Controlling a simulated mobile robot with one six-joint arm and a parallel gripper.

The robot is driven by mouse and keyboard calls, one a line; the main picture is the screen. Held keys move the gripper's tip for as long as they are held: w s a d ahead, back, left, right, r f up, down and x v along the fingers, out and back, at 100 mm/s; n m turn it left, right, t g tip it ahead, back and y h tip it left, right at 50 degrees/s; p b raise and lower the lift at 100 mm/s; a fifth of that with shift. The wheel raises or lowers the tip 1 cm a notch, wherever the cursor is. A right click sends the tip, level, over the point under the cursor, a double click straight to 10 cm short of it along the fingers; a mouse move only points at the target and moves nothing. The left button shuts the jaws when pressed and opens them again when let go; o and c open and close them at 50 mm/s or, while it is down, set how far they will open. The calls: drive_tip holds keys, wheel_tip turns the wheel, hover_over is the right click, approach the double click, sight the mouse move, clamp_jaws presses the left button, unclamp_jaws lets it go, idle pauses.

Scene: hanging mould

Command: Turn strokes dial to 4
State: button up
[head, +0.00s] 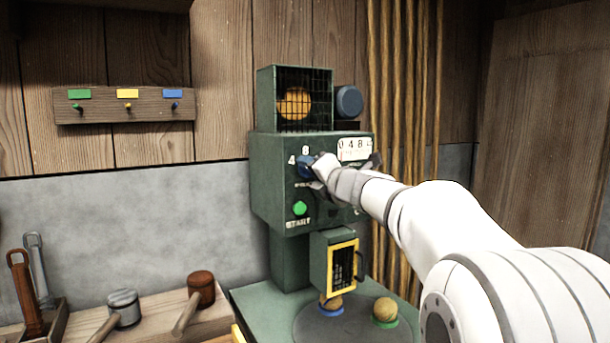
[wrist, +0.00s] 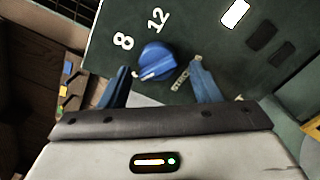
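The blue strokes dial (head: 306,167) is on the front of the green machine, with a 4 at its left and an 8 above it in the head view. In the wrist view the dial (wrist: 158,60) shows a white pointer mark at its lower left, with 8 and 12 printed nearby. The 4 is hidden there, so I cannot tell exactly which number the mark meets. My gripper (head: 322,172) is at the dial. In the wrist view my gripper (wrist: 160,72) is open, its blue fingers apart on either side of the dial, with gaps visible.
The green START button (head: 300,208) sits below the dial, and a counter plate (head: 354,149) is to its upper right. A yellow-framed door (head: 342,266) is lower down. Mallets (head: 124,307) lie on the bench at left.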

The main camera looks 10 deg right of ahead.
drive_tip(key=shift+o, duration=0.2)
drive_tip(key=shift+r, duration=0.1)
drive_tip(key=v, duration=0.8)
drive_tip(key=shift+r+p, duration=0.1)
drive_tip(key=shift+p, duration=0.2)
